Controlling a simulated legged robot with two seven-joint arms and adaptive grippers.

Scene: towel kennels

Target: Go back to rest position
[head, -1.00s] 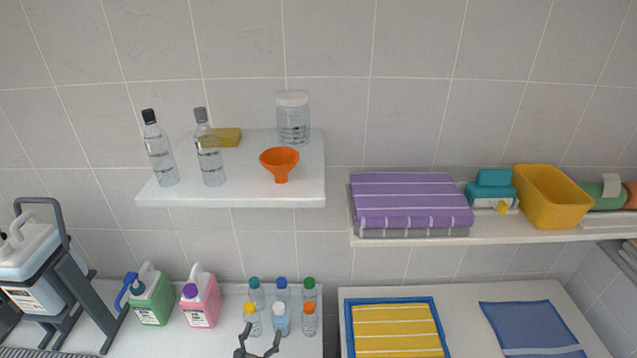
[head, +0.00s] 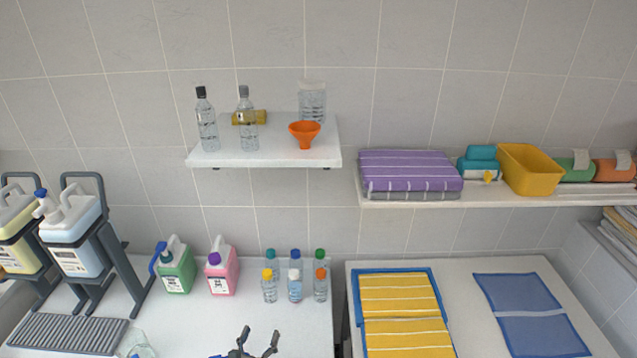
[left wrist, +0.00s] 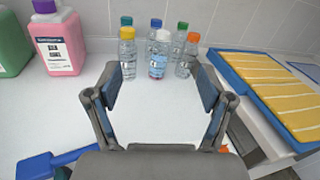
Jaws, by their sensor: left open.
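My left gripper (head: 258,343) shows at the bottom edge of the head view, over the white counter. It is open and empty; its spread fingers also show in the left wrist view (left wrist: 160,90). Between and beyond the fingers stand several small clear bottles (left wrist: 157,55) with coloured caps, apart from the gripper. In the head view these bottles (head: 295,280) stand upright in two rows behind the gripper. My right gripper is in neither view.
A pink jug (head: 222,268) and green jug (head: 175,267) stand left of the bottles. A yellow striped towel (head: 402,310) on blue and a blue cloth (head: 530,315) lie right. A shelf (head: 265,157) holds bottles and an orange funnel (head: 304,133). A blue object (left wrist: 50,163) lies near the left finger.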

